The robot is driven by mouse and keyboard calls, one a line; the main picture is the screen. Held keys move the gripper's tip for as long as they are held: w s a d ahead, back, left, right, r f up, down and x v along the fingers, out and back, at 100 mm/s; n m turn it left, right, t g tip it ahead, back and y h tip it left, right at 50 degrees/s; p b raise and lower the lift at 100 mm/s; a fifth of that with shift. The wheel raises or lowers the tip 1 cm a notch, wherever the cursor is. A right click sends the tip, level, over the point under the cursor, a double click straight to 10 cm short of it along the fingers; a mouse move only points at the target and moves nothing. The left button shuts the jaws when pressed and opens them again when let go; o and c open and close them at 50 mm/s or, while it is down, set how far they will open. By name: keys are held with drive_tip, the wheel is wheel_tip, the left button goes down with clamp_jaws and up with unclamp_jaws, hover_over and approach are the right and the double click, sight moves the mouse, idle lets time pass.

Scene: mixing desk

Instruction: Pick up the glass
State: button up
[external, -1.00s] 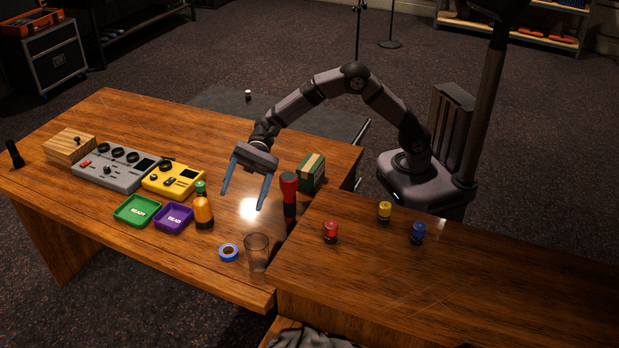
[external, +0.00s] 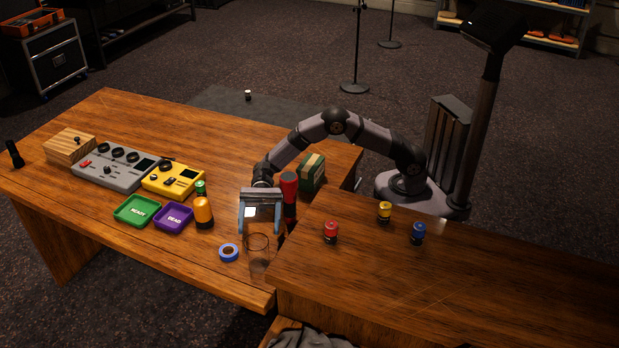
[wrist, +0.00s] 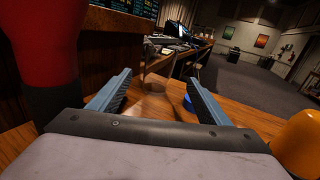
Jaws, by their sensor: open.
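A clear glass (external: 257,256) stands near the front edge of the left desk, just right of a roll of blue tape (external: 228,253). My gripper (external: 260,232) is open, with its blue fingers just behind the glass in the external view. In the wrist view, the glass (wrist: 158,90) shows faintly between the fingertips and a little beyond them. I cannot tell whether the fingers touch it or reach around it.
A red and black bottle (external: 289,192) stands close to the right of my gripper, and an orange bottle (external: 204,212) to its left. Purple (external: 173,218) and green (external: 137,211) trays lie farther left. A green box (external: 312,170) stands behind.

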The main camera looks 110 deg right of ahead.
sight(258, 244)
drive_tip(key=x, duration=0.4)
drive_tip(key=shift+a, duration=0.25)
drive_tip(key=shift+f+p+x, duration=0.2)
drive_tip(key=shift+p+x, duration=0.2)
drive_tip(key=shift+x, duration=1.05)
drive_tip(key=shift+f+p+x, duration=0.2)
drive_tip(key=shift+p+x, duration=0.2)
drive_tip(key=shift+x, duration=1.05)
drive_tip(key=shift+c, duration=0.7)
drive_tip(key=c, duration=1)
drive_tip(key=shift+c, duration=0.7)
drive_tip(key=shift+r, duration=0.2)
wheel_tip(258, 244, up, 18)
